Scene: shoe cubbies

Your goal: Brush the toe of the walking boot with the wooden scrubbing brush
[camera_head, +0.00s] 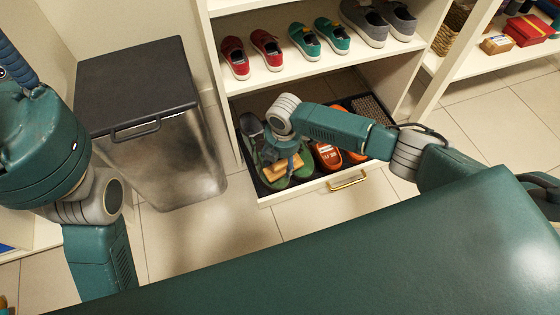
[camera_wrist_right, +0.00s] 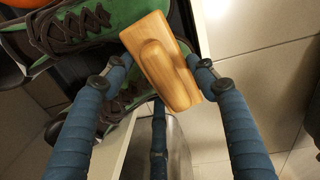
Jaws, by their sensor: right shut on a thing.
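The wooden scrubbing brush (camera_wrist_right: 165,65) is pale wood with a raised grip. My right gripper (camera_wrist_right: 163,76) is shut on it, with a finger on each side. In the head view the brush (camera_head: 280,168) is over the left part of an open drawer, above green walking boots (camera_head: 303,168) with dark laces. In the wrist view a green boot (camera_wrist_right: 105,14) lies at the upper left, partly behind the brush and fingers. I cannot tell whether the bristles touch a boot. My left arm is at the left of the head view; its gripper is out of frame.
The drawer (camera_head: 318,186) has a brass handle (camera_head: 347,180) and also holds orange shoes (camera_head: 328,157). A shelf (camera_head: 300,72) with red, teal and grey shoes is above. A dark-lidded metal bin (camera_head: 165,165) stands to the left. Tiled floor lies in front.

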